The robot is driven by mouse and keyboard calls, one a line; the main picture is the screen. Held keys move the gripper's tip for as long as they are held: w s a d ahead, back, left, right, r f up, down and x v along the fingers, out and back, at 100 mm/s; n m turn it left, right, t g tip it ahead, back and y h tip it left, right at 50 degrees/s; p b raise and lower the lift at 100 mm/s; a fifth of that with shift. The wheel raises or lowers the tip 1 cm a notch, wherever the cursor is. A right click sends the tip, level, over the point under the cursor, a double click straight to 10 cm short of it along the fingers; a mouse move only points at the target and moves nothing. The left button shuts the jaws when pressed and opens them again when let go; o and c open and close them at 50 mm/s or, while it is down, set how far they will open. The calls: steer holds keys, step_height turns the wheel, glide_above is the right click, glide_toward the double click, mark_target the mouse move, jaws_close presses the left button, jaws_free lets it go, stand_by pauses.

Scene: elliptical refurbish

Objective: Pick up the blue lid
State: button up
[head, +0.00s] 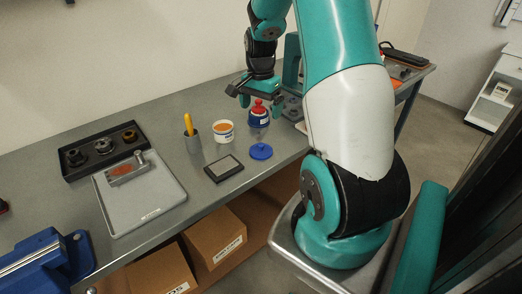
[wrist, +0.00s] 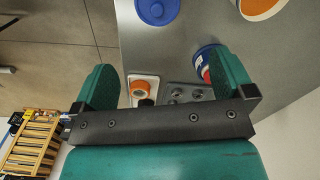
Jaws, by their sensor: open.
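The blue lid (head: 261,151) lies flat on the grey workbench near its front edge, with a small raised knob on top. It also shows at the top of the wrist view (wrist: 157,11), partly cut off. My gripper (head: 260,103) is above the bench, behind the lid in the head view and apart from it. In the wrist view my gripper (wrist: 168,80) has its two green fingers spread wide with nothing held between them. A bottle with a red top (head: 258,113) stands close by the fingers; the right finger hides part of it in the wrist view.
A white tub with orange contents (head: 223,131), a grey cup with a yellow-handled tool (head: 192,140) and a dark flat pad (head: 223,168) stand left of the lid. A grey tray (head: 150,205) lies further left. The bench's front edge is close to the lid.

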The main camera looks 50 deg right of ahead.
mark_target(262, 145)
step_height(262, 145, down, 9)
steer(key=shift+p, duration=0.75)
steer(key=shift+s+f+p, duration=0.15)
steer(key=shift+f+p, duration=0.8)
steer(key=shift+f, duration=1.75)
steer(key=shift+c, duration=0.2)
steer(key=c, duration=0.7)
